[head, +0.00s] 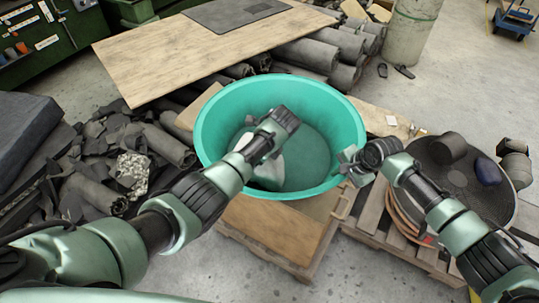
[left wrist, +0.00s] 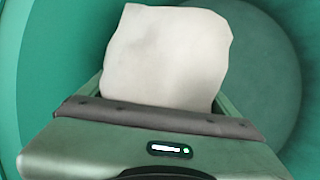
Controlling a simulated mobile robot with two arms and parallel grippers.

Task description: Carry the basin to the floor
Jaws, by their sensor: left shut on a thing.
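The large teal basin (head: 325,112) stands on a wooden board or box on a pallet, upright in the head view. My left arm reaches over its front left rim. My left gripper (left wrist: 158,112) is down inside the basin, shut on a pale, off-white block-like thing (left wrist: 165,55). My right gripper (head: 350,164) is at the basin's right rim. Whether it grips the rim I cannot tell.
A plywood sheet (head: 170,57) lies on grey rolls (head: 335,45) behind the basin. Dark scraps and rolls (head: 125,150) crowd the left. A round dark tray (head: 465,180) with a roll sits at the right.

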